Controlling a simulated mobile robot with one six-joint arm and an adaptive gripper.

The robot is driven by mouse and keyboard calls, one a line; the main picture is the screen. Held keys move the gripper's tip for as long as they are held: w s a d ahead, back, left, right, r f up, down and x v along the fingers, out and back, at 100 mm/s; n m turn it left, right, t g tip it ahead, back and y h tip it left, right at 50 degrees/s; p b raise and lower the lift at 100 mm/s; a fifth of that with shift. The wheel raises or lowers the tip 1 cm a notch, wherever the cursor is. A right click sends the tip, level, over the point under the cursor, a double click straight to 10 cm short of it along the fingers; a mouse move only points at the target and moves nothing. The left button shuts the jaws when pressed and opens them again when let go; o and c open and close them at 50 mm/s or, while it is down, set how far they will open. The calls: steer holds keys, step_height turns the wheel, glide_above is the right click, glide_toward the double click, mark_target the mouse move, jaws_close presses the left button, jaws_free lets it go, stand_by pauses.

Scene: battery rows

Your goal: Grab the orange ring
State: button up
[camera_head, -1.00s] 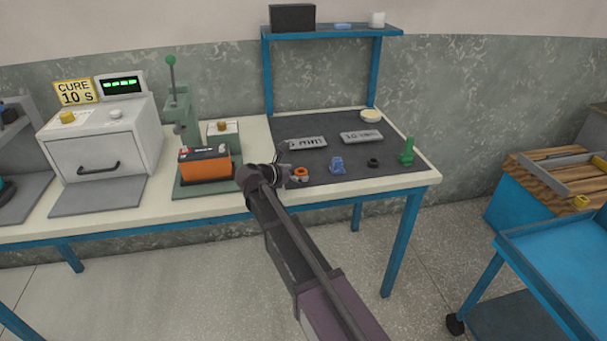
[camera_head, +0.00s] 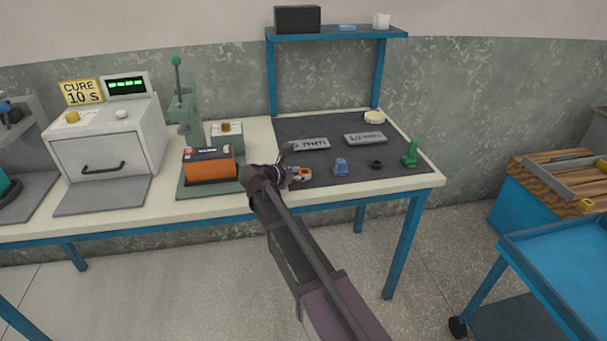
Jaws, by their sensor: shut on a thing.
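The orange ring (camera_head: 304,172) is at the front left of the dark mat (camera_head: 340,130) on the workbench. My gripper (camera_head: 302,175) is at the ring, with its fingers shut on it. The fingers are small in this view and partly hide the ring. I cannot tell whether the ring touches the mat or is just above it.
To the right on the mat are a blue part (camera_head: 341,167), a black ring (camera_head: 376,164) and a green part (camera_head: 411,156). Two grey labelled plates (camera_head: 309,144) (camera_head: 365,138) lie behind. An orange battery (camera_head: 208,164) in a press fixture stands close on the left.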

steer(key=shift+r+p, duration=1.45)
steer(key=shift+r, duration=0.05)
steer(key=s+r+p, duration=0.1)
steer(key=s, duration=1.5)
steer(key=shift+a+r+p, duration=0.4)
